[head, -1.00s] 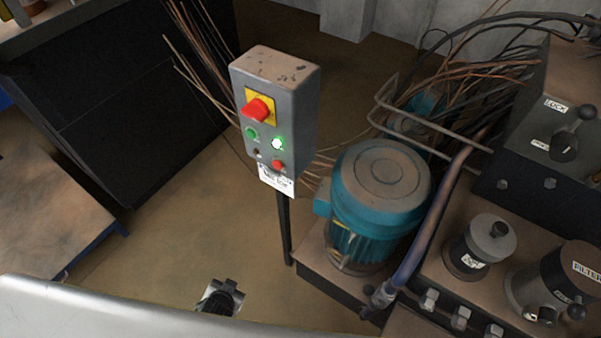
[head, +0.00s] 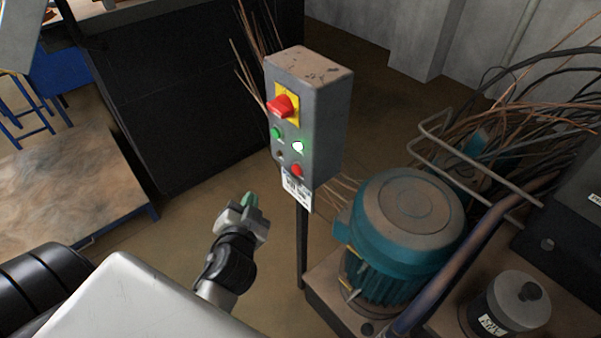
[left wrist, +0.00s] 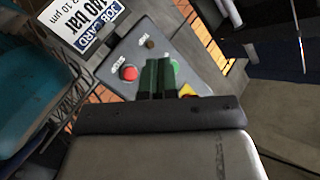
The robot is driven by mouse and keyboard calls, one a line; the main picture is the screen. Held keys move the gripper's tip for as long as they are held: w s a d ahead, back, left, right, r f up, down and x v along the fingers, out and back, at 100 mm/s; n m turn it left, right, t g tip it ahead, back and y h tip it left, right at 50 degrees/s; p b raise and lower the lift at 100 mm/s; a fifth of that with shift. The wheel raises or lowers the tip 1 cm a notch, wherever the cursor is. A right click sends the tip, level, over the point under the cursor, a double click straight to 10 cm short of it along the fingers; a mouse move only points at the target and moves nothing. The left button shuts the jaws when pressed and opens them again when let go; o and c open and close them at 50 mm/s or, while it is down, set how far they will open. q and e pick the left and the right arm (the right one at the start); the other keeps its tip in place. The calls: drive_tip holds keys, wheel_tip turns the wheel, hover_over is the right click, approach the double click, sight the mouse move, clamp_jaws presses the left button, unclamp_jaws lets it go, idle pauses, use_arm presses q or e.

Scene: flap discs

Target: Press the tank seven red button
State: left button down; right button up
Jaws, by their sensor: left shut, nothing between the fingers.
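A grey control box (head: 312,120) stands on a dark post. My left gripper (head: 251,201) is shut and empty, below and left of the panel in the head view. In the left wrist view its green fingertips (left wrist: 157,76) are over the panel, with the red button (left wrist: 129,73) just left of them. A green button (left wrist: 175,66) is partly hidden behind them. Contact cannot be told.
A white job card (head: 297,190) hangs under the box; it also shows in the left wrist view (left wrist: 75,22). A teal motor (head: 405,225) stands right of the post, with pipes and loose wires behind. A dark cabinet (head: 185,95) and a low table (head: 75,180) are at left.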

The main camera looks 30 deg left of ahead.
use_arm(q)
drive_tip(key=w+d, duration=0.3)
drive_tip(key=w, duration=0.5)
drive_tip(key=shift+d, duration=0.2)
drive_tip(key=shift+w, duration=0.2)
idle(2.0)
drive_tip(key=shift+w+d, duration=0.15)
drive_tip(key=shift+w, duration=0.15)
drive_tip(key=shift+w+d+b, duration=0.15)
drive_tip(key=shift+w+b, duration=0.15)
drive_tip(key=shift+w, duration=0.15)
idle(0.6)
idle(0.4)
drive_tip(key=shift+s+a, duration=0.3)
drive_tip(key=shift+s, duration=0.55)
drive_tip(key=shift+s+a+p, duration=0.2)
drive_tip(key=shift+s+a, duration=0.1)
drive_tip(key=shift+s, duration=0.45)
drive_tip(key=shift+s+a+p, duration=0.15)
drive_tip(key=shift+s+a, duration=0.2)
drive_tip(key=shift+s, duration=0.45)
drive_tip(key=shift+s+a+p, duration=0.2)
drive_tip(key=shift+s+a, duration=0.1)
drive_tip(key=shift+s, duration=0.45)
